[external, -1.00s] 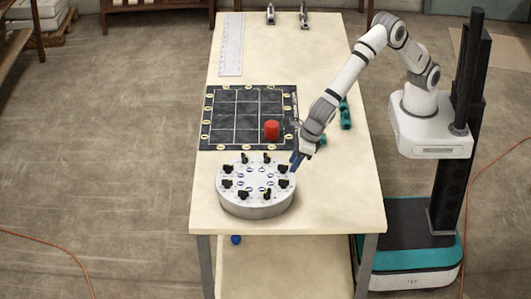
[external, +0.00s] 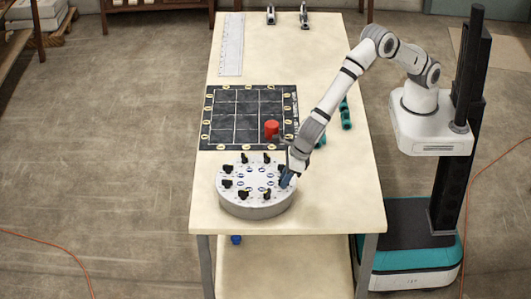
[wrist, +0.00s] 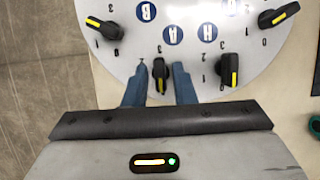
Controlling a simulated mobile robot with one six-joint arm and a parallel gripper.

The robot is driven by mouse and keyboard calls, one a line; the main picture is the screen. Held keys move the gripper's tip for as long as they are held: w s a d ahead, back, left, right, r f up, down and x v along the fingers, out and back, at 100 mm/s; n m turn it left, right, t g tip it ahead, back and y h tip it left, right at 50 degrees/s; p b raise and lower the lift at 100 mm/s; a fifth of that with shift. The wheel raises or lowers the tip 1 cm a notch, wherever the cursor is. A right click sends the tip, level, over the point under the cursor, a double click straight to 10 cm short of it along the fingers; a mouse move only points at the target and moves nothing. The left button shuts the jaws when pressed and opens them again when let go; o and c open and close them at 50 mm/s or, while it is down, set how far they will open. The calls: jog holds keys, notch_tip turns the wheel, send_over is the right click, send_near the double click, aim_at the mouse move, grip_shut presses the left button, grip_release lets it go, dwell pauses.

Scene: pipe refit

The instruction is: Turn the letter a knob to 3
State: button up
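The round grey knob panel (external: 256,208) stands on the table, with black knobs around its top. A gap shows between each finger and that knob. In the external view, my gripper (external: 286,180) is at the panel's right rim.
Two more knobs (wrist: 107,28) (wrist: 278,15) flank these in the wrist view. Teal-green parts (external: 346,114) lie near the table's right edge. The table front-left of the panel is clear.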

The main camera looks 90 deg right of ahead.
grip_shut()
jog(key=shift+m, duration=0.3)
jog(key=shift+a+m+h+b, duration=0.15)
jog(key=shift+m+h+b, duration=0.35)
jog(key=shift+m, duration=0.4)
jog(key=m+h, duration=0.1)
jog(key=m, duration=0.2)
jog(key=shift+m, duration=0.3)
jog(key=m+g+h, duration=0.1)
jog(key=m, duration=0.2)
jog(key=m+g+h, duration=0.1)
jog(key=m, duration=0.2)
jog(key=shift+w+a, duration=0.15)
jog(key=m+g, duration=0.1)
jog(key=m, duration=0.2)
jog(key=m+g+p, duration=0.1)
jog(key=m, duration=0.2)
jog(key=shift+w+r+m+g, duration=0.1)
jog(key=shift+w+m+g, duration=0.1)
jog(key=shift+m+g, duration=0.1)
jog(key=m+g+p, duration=0.1)
jog(key=m+g, duration=0.1)
jog(key=m, duration=0.3)
jog(key=shift+w+m+p, duration=0.1)
jog(key=shift+m+p, duration=0.2)
jog(key=shift+m, duration=0.1)
